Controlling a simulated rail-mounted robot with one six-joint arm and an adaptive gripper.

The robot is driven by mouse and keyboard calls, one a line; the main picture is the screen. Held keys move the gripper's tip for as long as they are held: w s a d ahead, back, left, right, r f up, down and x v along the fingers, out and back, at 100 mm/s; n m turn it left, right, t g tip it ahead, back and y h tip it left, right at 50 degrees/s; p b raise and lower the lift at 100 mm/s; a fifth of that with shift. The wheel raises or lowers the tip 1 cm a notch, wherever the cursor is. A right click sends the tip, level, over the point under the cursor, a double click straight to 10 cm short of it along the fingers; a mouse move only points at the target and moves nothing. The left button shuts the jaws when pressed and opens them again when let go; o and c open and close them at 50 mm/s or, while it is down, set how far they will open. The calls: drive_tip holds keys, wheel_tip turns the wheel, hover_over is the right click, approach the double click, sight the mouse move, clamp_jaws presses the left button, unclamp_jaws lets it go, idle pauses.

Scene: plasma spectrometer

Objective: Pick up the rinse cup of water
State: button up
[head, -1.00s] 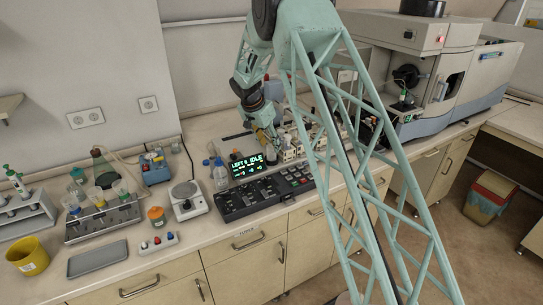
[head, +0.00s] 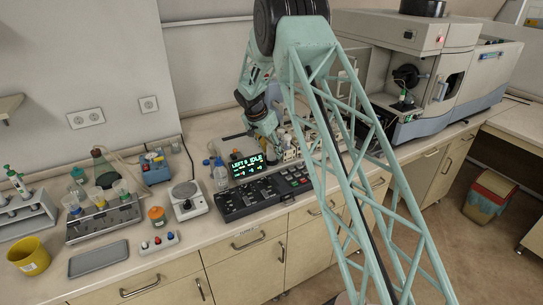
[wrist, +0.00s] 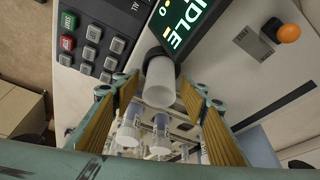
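A whitish translucent cup (wrist: 160,80), which looks like the rinse cup, stands beside the dark display housing in the wrist view. Its contents cannot be seen. My gripper (wrist: 160,92) is open, with one yellow-padded finger on each side of the cup's line and visible gaps between. I see no contact with the cup. In the head view my gripper (head: 266,138) is low over the bench behind the lit display; the arm hides most of the cup's area there.
Several capped vials (wrist: 130,130) stand close to the cup between the fingers. The display (wrist: 188,18) and the keypad (wrist: 92,42) are close by. An orange knob (wrist: 288,33) is at the right. In the head view a clear bottle (head: 220,175) stands left of the display.

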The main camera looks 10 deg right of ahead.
drive_tip(key=c, duration=0.9)
drive_tip(key=shift+r, duration=0.1)
wheel_tip(320, 180, up, 10)
idle(0.6)
idle(0.5)
